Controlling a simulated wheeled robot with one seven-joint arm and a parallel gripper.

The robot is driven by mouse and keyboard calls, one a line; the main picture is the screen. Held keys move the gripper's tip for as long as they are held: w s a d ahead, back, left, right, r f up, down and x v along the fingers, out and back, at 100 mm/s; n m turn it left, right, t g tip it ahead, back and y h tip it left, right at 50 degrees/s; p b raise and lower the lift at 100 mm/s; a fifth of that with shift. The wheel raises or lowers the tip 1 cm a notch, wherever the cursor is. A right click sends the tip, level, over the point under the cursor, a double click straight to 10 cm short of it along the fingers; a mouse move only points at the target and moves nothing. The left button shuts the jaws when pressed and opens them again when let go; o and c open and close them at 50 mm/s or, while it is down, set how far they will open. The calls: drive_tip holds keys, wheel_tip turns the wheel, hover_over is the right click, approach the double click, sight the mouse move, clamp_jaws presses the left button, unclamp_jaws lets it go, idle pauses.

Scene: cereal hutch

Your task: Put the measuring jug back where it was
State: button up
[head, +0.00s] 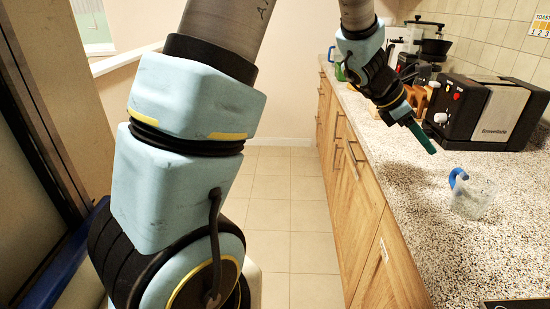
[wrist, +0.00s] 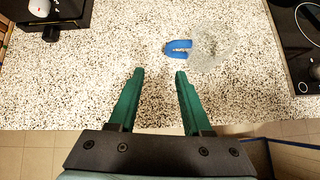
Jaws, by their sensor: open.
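The measuring jug (head: 474,197) is clear with a blue handle and stands on the speckled worktop in the head view. In the wrist view the jug (wrist: 214,47) is seen from above, with its blue handle (wrist: 178,49) towards the left. My gripper (wrist: 159,74) has two green fingers, open and empty. The fingertips are short of the handle and apart from it in the wrist view. In the head view my gripper (head: 433,150) is above the worktop, up and left of the jug.
A black and silver toaster (head: 490,112) stands behind the jug against the tiled wall. A dark hob (wrist: 299,45) is at the right in the wrist view. The speckled worktop (head: 430,225) is bare around the jug. Wooden cupboards (head: 352,190) run below its front edge.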

drive_tip(key=w+a+n+t+y, duration=0.2)
drive_tip(key=w+a+n+t, duration=0.2)
drive_tip(key=w+a+n, duration=0.55)
drive_tip(key=w+a+n+t+y, duration=0.35)
drive_tip(key=a+n, duration=0.85)
drive_tip(key=n, duration=0.5)
drive_tip(key=s+a+f+n+y, duration=0.2)
drive_tip(key=s+a+n+y, duration=0.15)
drive_tip(key=a+n, duration=0.8)
drive_tip(key=s+a+f+n+g, duration=0.3)
drive_tip(key=s+a+n, duration=0.4)
drive_tip(key=s+n, duration=0.5)
drive_tip(key=n+g, duration=0.1)
drive_tip(key=n, duration=0.4)
drive_tip(key=shift+s+a+g, duration=0.25)
drive_tip(key=shift+s+g, duration=0.1)
drive_tip(key=shift+s, duration=0.05)
